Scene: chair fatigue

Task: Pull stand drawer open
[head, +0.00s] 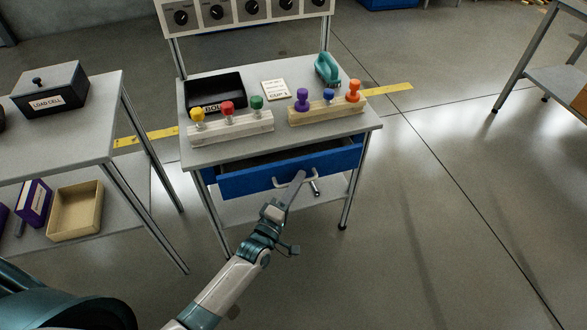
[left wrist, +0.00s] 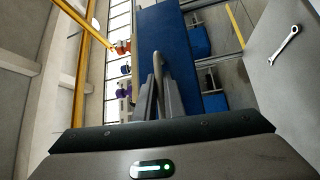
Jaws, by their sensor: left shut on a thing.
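The stand (head: 215,153) has a blue drawer (head: 250,183) under its grey top. The drawer is partly open, with a dark gap showing behind its front. Its pale bar handle (head: 313,181) is on the drawer front. My left gripper (head: 297,178) reaches up from below and is shut on the handle. In the left wrist view its fingers (left wrist: 155,100) close around the handle (left wrist: 169,82), in front of the blue drawer front (left wrist: 162,30). The drawer's inside is mostly hidden. My right gripper is not in view.
Wooden blocks with coloured knobs (head: 230,130) (head: 325,110), a black tray (head: 213,92) and a teal-handled thing (head: 327,69) stand on top. A table (head: 100,130) is close on the left. A wrench (left wrist: 285,44) lies on a grey surface. Floor at right is clear.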

